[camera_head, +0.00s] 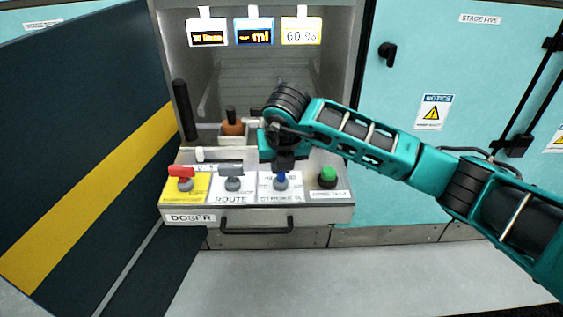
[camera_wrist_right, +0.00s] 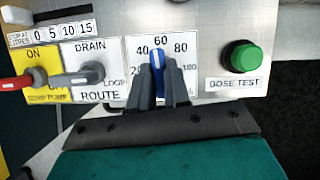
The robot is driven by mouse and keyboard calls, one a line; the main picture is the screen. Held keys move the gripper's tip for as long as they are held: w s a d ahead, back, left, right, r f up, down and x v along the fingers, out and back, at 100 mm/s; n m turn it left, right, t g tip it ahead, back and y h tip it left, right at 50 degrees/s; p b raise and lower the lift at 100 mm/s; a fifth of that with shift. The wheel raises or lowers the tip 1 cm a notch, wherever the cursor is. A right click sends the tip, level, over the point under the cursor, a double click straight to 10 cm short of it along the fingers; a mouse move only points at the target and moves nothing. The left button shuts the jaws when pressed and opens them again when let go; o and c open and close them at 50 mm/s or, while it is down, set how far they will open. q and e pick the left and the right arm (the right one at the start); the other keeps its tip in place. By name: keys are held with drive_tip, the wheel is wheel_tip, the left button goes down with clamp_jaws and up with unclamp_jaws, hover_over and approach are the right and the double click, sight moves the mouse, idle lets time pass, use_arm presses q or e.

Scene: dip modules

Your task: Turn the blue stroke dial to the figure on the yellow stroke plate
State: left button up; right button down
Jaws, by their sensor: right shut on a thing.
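The blue stroke dial (camera_wrist_right: 157,58) stands on a white scale plate (camera_wrist_right: 184,48) marked 20, 40, 60, 80, 100. Its tip points up, close to the 60. In the head view the blue dial (camera_head: 281,177) shows just under my right gripper (camera_head: 283,168). In the wrist view my right gripper (camera_wrist_right: 160,82) has a finger on each side of the dial and is shut on it. The yellow-edged stroke plate (camera_head: 301,32) hangs at the top right of the recess and reads 60 %. My left gripper is out of view.
Left of the dial are a grey route lever (camera_wrist_right: 88,74) and a red lever (camera_wrist_right: 15,83) on a yellow plate. A green dose test button (camera_wrist_right: 242,57) is to the right. An orange-brown vessel (camera_head: 233,125) stands behind the panel. An open dark door (camera_head: 75,130) is at left.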

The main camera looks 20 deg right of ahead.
drive_tip(key=shift+s+f+m, duration=0.15)
drive_tip(key=shift+f+m, duration=0.1)
drive_tip(key=shift+m, duration=0.35)
drive_tip(key=c, duration=1.1)
unclamp_jaws()
drive_tip(key=shift+r, duration=0.1)
drive_tip(key=p+v, duration=0.1)
drive_tip(key=v, duration=0.7)
drive_tip(key=p+v, duration=0.1)
drive_tip(key=v, duration=0.4)
drive_tip(key=shift+w+a+p, duration=0.25)
drive_tip(key=shift+w+p, duration=0.05)
